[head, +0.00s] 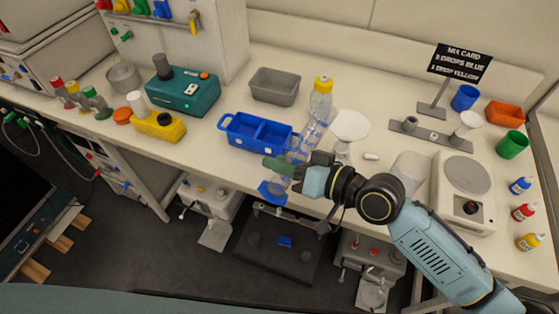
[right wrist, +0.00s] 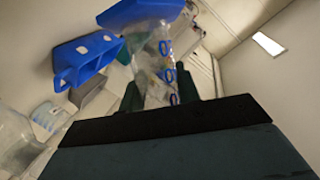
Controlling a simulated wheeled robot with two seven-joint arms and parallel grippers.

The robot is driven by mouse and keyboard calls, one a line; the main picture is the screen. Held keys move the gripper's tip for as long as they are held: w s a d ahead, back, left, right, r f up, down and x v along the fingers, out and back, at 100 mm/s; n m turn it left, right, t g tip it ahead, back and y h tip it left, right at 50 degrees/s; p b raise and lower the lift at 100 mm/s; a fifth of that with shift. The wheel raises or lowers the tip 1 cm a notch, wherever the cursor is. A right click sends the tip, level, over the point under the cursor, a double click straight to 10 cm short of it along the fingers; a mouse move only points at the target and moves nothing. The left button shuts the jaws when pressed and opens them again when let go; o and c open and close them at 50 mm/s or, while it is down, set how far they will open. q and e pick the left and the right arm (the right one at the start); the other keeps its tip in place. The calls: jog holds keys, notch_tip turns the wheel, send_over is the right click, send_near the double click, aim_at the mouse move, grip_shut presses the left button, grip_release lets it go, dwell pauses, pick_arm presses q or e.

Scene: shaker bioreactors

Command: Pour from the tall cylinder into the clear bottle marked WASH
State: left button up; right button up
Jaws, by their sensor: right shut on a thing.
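The tall cylinder (head: 312,133) is clear, with a blue foot (head: 272,192). My right gripper (head: 287,170) is shut around it near the foot. The cylinder is tilted, foot toward the front left and upper end toward the back right. The right wrist view shows its clear wall with blue marks (right wrist: 161,65) between the fingers. A clear bottle with a yellow top (head: 321,99) stands behind the cylinder's upper end; I cannot read its marking, or tell whether they touch. My left gripper is not in view.
A blue two-part tray (head: 226,124) is left of the cylinder, with a grey bin (head: 274,86) behind. A white funnel-like piece (head: 350,126) stands close on the right. A balance (head: 466,190) and small dropper bottles are farther right. The bench's front edge lies below the gripper.

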jog(key=w+d+f+n+t+h, duration=0.1)
jog(key=w+d+f+n+h, duration=0.1)
jog(key=w+d+f+n, duration=0.2)
dwell(1.0)
jog(key=shift+d, duration=0.1)
dwell(0.4)
